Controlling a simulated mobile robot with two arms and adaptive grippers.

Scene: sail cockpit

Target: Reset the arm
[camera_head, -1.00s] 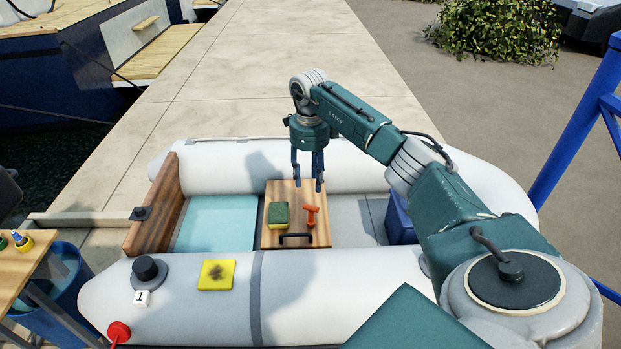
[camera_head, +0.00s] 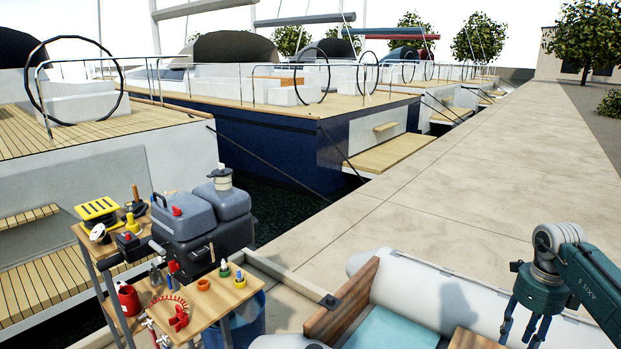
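My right gripper (camera_head: 525,322) is at the lower right, at the end of my dark green arm (camera_head: 598,278). Its blue fingers point down and stand apart with nothing between them. It hangs above the inflatable dinghy (camera_head: 392,264), near its far white tube. Part of a wooden board (camera_head: 466,340) in the dinghy shows at the bottom edge, left of the gripper. What was lying on that board is out of the picture. My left gripper is not in view.
A wooden workbench (camera_head: 235,291) with an outboard motor (camera_head: 206,222) and small tools stands at the lower left. A blue bucket (camera_head: 247,325) is under it. A stone quay (camera_head: 470,190) runs back, largely clear. Moored sailboats (camera_head: 273,140) line the water.

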